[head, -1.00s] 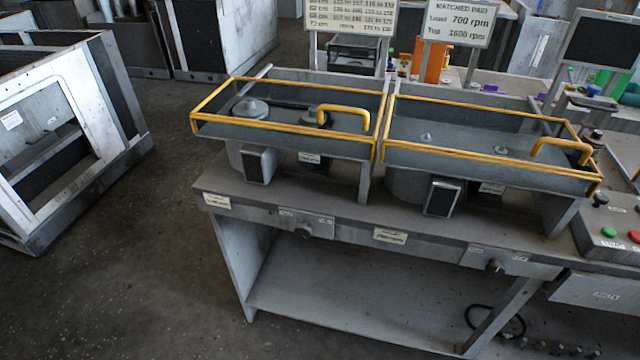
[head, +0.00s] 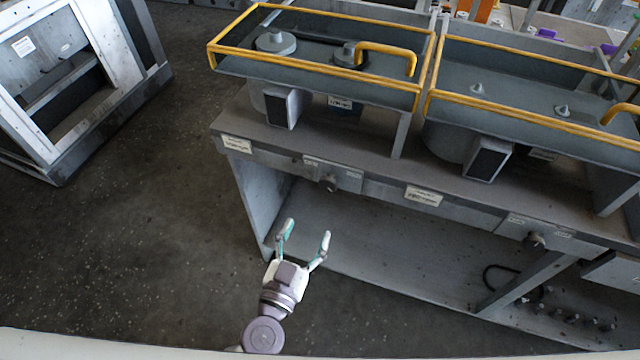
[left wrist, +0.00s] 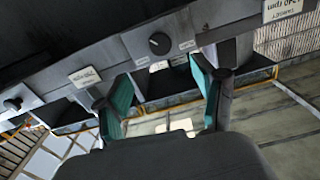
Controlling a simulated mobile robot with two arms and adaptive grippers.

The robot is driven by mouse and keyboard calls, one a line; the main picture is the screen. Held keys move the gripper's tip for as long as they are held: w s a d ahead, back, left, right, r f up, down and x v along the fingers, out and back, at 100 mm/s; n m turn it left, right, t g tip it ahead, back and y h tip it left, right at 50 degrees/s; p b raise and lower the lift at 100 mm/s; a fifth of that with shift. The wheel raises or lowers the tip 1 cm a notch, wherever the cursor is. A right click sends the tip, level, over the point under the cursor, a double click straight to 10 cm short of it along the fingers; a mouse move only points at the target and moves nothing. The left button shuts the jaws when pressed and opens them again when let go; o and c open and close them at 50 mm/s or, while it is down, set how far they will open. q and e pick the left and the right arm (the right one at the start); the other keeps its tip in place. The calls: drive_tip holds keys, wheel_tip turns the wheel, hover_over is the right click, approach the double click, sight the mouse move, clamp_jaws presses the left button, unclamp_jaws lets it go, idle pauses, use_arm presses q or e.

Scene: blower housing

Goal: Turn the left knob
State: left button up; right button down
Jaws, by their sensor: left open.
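The left knob (head: 328,184) is a small dark round knob on a grey plate on the front rail of the bench, below the left tray. It also shows in the left wrist view as a black knob (left wrist: 159,43) with a pale pointer mark. My left gripper (head: 306,232) is open and empty, its two teal-padded fingers apart. In the head view it is below and a little left of the left knob, not touching it. In the left wrist view the knob appears above the gap between the fingers (left wrist: 160,95). My right gripper is not in view.
A second knob (head: 534,240) is on the same front rail to the right. Two yellow-railed trays (head: 330,75) stand above the bench top (head: 370,155). A lower shelf (head: 380,250) lies under the rail. Floor is clear at left, before a grey cabinet (head: 60,95).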

sight(327, 187)
use_arm(q)
drive_tip(key=x, duration=1.2)
drive_tip(key=shift+w+d+f, duration=0.1)
drive_tip(key=shift+w, duration=0.15)
drive_tip(key=c, duration=1.1)
